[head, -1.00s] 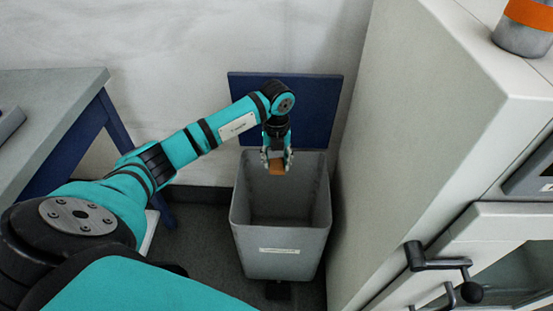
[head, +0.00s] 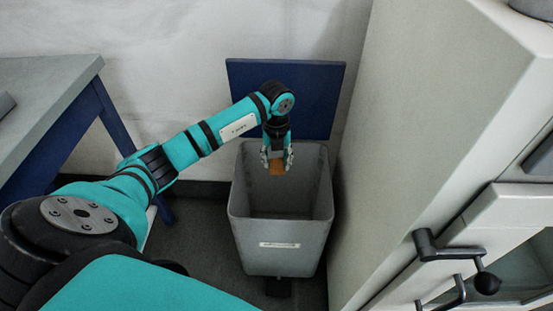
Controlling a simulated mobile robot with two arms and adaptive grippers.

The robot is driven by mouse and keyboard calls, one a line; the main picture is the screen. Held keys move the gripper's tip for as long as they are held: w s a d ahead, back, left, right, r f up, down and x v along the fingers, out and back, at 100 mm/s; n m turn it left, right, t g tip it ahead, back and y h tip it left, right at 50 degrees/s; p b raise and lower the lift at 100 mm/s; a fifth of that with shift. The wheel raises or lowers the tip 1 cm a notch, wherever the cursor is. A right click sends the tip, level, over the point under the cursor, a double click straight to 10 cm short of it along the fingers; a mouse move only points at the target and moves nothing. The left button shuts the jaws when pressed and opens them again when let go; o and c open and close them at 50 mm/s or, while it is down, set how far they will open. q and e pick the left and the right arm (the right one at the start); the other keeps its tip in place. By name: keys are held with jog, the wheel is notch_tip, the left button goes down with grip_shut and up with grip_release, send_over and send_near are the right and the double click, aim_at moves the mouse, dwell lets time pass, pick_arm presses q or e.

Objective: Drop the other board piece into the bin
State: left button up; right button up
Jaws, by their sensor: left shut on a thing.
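The board piece (head: 277,168) is a small orange-brown block in the head view. My left gripper (head: 277,161) is shut on it and points down over the opening of the bin, towards the back. The bin (head: 280,235) is a grey, open-topped container with a white label on its front and a blue lid (head: 310,95) raised behind it. The part of the bin's inside that shows looks empty; its floor is only partly visible. My right gripper is not in view.
A pale cabinet (head: 420,130) stands close on the bin's right, with a dark crank handle (head: 455,255) on its front. A grey-topped table (head: 45,85) with blue legs is at the left. A white wall is behind.

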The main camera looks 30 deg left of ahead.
aim_at(276, 162)
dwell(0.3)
pick_arm(q)
jog(key=o, duration=1.2)
notch_tip(276, 162, up, 12)
jog(key=shift+f, duration=0.1)
